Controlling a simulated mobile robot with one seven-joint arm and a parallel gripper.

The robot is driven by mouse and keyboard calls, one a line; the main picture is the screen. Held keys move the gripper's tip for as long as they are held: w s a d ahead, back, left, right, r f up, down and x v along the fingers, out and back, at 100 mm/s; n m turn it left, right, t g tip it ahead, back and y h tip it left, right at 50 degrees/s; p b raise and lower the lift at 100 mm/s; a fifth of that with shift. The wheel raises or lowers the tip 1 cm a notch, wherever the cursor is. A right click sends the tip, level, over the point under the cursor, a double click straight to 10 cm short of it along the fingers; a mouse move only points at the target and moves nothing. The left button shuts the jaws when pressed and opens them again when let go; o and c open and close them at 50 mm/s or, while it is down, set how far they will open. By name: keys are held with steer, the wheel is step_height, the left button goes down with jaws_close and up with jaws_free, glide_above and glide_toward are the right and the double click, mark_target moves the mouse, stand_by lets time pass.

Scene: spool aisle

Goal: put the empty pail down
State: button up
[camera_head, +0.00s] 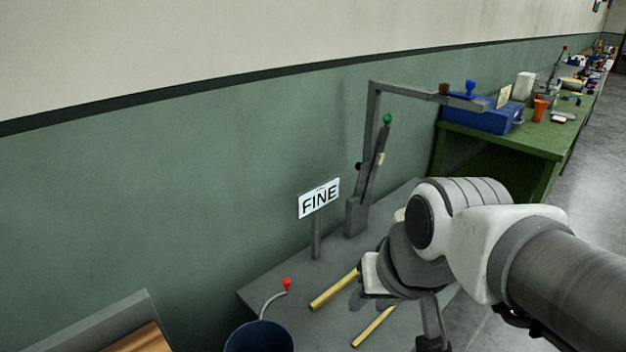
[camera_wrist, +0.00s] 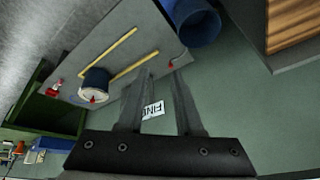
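A dark blue pail (camera_head: 260,338) is at the bottom edge of the head view, partly cut off, with a bent wire handle ending in a red knob. It also shows at the top of the wrist view (camera_wrist: 195,22); I cannot tell what it rests on. A second dark blue pail (camera_wrist: 92,78) with a cream round face and a red knob is by the yellow rails in the wrist view; my arm mostly hides it in the head view. My gripper (camera_wrist: 161,76) has its two grey fingers apart with nothing between them, and it touches neither pail.
A grey bench (camera_head: 290,268) carries two yellow rails (camera_head: 334,289), a "FINE" sign (camera_head: 319,198) and a grey post with a green-knobbed lever (camera_head: 387,119). A green table (camera_head: 540,138) with a blue bin (camera_head: 482,118) stands beyond. A wood-topped surface (camera_head: 140,339) is at lower left.

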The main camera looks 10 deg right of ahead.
steer(key=shift+s+d+r+n+t+h, duration=0.15)
steer(key=shift+s+d+r+n+h, duration=0.15)
steer(key=shift+s+d, duration=0.25)
steer(key=shift+s+d+r+n+t+h, duration=0.1)
steer(key=shift+s+d+r+t+h, duration=0.1)
steer(key=shift+s+d+r, duration=0.35)
steer(key=shift+s+a+f, duration=0.1)
step_height(320, 180, up, 9)
steer(key=p, duration=0.8)
steer(key=shift+f+p, duration=0.2)
steer(key=shift+p, duration=0.15)
